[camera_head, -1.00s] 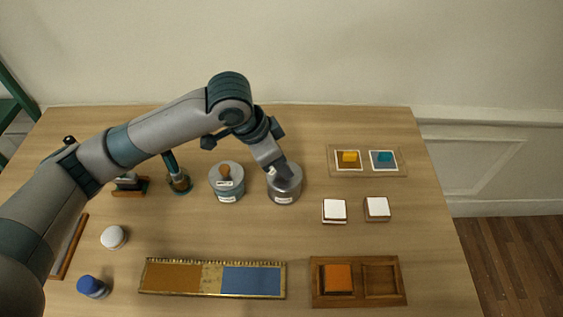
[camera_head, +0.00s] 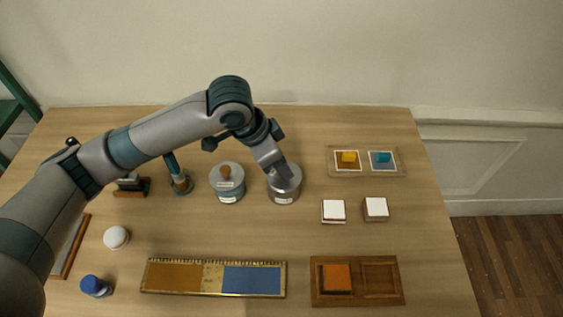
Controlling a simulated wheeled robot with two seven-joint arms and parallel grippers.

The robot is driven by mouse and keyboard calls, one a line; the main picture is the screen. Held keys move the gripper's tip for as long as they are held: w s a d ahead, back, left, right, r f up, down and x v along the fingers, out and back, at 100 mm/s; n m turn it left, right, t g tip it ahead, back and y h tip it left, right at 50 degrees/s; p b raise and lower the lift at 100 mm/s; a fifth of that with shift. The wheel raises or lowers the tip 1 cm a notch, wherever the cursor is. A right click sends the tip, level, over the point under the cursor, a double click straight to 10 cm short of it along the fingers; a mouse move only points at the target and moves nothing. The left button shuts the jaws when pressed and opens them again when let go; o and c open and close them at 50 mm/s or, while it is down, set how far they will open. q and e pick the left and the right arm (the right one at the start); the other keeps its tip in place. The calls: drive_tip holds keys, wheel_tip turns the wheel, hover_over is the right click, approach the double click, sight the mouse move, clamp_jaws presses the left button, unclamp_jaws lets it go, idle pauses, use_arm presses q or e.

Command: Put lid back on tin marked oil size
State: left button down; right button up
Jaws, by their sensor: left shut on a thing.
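Two labelled metal tins stand in the middle of the table. The left tin (camera_head: 227,190) has a lid with a brown knob (camera_head: 225,173) on top. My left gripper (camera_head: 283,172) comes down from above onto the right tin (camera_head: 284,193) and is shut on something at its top. It looks like the lid, but the fingers and arm hide the knob, and I cannot tell whether the lid is seated. The labels are too small to read. My right gripper is not in view.
A tray (camera_head: 367,175) with a yellow and a teal block lies at right. Two white-topped blocks (camera_head: 334,212) sit nearer. A brown-and-blue panel (camera_head: 213,278) and a wooden two-well tray (camera_head: 357,303) lie in front. A white knob (camera_head: 116,237) and blue-capped jar (camera_head: 95,286) stand at left.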

use_arm(q)
drive_tip(key=shift+f+p, duration=0.2)
drive_tip(key=shift+p, duration=0.25)
idle(1.1)
drive_tip(key=shift+p, duration=0.55)
idle(0.7)
idle(0.4)
drive_tip(key=c, duration=1.5)
unclamp_jaws()
drive_tip(key=shift+o, duration=0.7)
drive_tip(key=o, duration=0.4)
drive_tip(key=shift+c, duration=0.2)
